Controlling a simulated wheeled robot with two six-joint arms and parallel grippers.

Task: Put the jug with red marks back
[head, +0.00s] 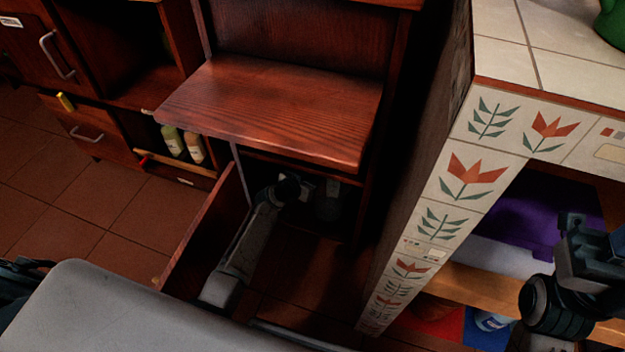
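No jug with red marks can be made out for sure. My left arm reaches into the dark cabinet under the wooden counter, beside an open door. Its gripper (306,188) is in deep shade and partly hidden by the counter edge, so its fingers are unclear. A dim greyish shape (328,206) is close to it in the cabinet; I cannot tell what it is. My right gripper (592,250) is at the right edge in front of the tiled unit, partly cut off, its fingers not clear.
The open cabinet door (207,232) stands left of my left arm. The wooden counter (275,105) overhangs it. The tiled unit (440,225) bounds the right, with a purple item (545,205) on its shelf. Two bottles (183,144) stand low at left. Floor at far left is clear.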

